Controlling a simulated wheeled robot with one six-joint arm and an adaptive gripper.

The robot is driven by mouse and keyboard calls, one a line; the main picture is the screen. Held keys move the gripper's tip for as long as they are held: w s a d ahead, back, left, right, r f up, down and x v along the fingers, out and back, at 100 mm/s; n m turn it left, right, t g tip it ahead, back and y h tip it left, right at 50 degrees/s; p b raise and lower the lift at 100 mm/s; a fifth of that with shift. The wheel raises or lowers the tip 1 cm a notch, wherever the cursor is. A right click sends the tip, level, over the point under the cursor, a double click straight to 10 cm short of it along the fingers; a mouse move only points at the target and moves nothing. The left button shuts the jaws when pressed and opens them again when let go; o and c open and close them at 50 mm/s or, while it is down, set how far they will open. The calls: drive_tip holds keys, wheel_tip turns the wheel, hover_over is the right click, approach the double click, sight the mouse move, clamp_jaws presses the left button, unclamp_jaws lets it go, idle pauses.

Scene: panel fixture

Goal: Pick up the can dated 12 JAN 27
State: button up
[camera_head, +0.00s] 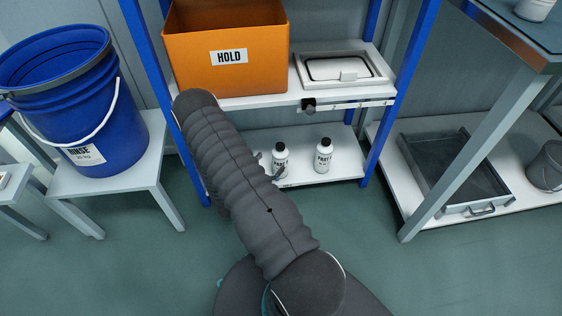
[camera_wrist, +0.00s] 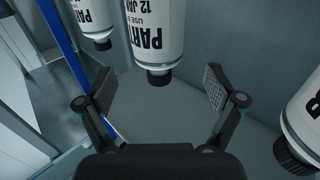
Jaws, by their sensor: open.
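Three white cans with dark caps show in the wrist view, appearing upside down. The middle can (camera_wrist: 157,35) has a label reading "PART", "12 JAN" and "USE B"; its year is out of frame. It lies ahead of the gap between the fingers of my gripper (camera_wrist: 160,86), which is open and empty. The left can (camera_wrist: 93,15) shows part of a similar label. The right can (camera_wrist: 305,112) shows no readable text. In the head view two cans stand on the lower shelf, one nearer my arm (camera_head: 280,157) and one to its right (camera_head: 323,156); my arm mostly hides the gripper.
An orange HOLD bin (camera_head: 228,60) and a white framed tray (camera_head: 343,68) sit on the upper shelf (camera_head: 300,94), above the cans. Blue posts (camera_head: 386,95) bound the rack. A blue bucket (camera_head: 75,110) stands left; a grey tray (camera_head: 455,170) lies right.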

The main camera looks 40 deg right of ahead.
sight(280, 153)
drive_tip(key=shift+x, duration=3.05)
drive_tip(key=shift+s+r, duration=0.15)
clamp_jaws()
